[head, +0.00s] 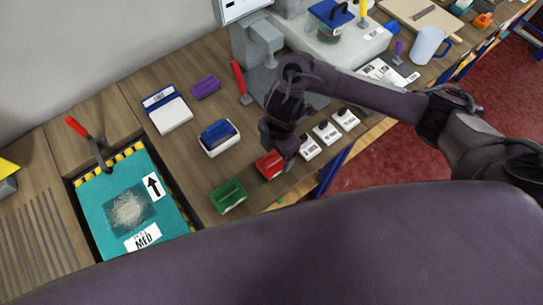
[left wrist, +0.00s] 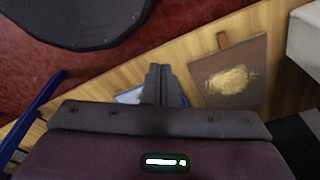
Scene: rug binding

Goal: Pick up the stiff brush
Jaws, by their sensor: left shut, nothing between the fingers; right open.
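A red brush-like block (head: 270,165) lies near the front edge of the bench in the head view. My right gripper (head: 281,151) reaches down from above right, open, with its fingers at this block; I cannot tell whether they touch it. A green block (head: 229,196) lies to its lower left, a blue one (head: 217,134) sits in a white holder to its upper left, and a purple one (head: 206,87) lies farther back. I cannot read which is the stiff brush. My left gripper (left wrist: 159,84) is shut and empty in the left wrist view.
A teal mat (head: 105,192) with a pale patch, an arrow and a "MED" label lies at left, beside a red-handled tool (head: 77,127). White labelled blocks (head: 328,131) stand right of the red block. A mug (head: 428,45) stands farther right. Red floor lies beyond the bench edge.

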